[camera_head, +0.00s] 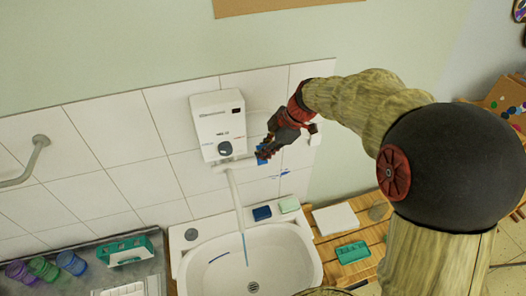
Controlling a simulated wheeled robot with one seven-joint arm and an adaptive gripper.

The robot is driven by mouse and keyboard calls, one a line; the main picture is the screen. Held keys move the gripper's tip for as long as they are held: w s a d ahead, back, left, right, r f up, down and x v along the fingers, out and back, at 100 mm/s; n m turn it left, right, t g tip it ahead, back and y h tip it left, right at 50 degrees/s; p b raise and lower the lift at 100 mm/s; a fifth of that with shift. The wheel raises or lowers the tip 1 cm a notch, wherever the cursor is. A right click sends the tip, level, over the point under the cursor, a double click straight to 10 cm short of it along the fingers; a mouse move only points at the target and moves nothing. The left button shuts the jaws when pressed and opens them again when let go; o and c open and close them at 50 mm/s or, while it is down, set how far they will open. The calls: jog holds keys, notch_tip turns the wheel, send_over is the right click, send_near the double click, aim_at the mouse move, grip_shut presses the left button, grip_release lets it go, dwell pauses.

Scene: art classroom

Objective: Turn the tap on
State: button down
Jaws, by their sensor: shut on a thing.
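The tap sits under a white wall-mounted water heater (218,124). Its long pale spout (236,198) slants down over the white sink (213,257). A thin blue streak (246,249) shows below the spout's lower end; I cannot tell whether it is water. My gripper (264,152) reaches in from the right and is shut at the right end of the tap, on the tap handle (262,159), which shows a bit of blue. The fingers hide most of the handle, so its turn angle is unclear.
A dark blue block (262,213) and a pale green block (289,204) lie on the sink's back rim. A wooden slatted surface (327,255) with a green item (353,252) is to the right.

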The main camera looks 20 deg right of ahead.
jog(key=c, duration=2)
grip_release()
jog(key=shift+s+f, duration=0.1)
jog(key=shift+s, duration=0.15)
jog(key=shift+o, duration=0.9)
jog(key=shift+w, duration=0.1)
jog(key=v, duration=1.2)
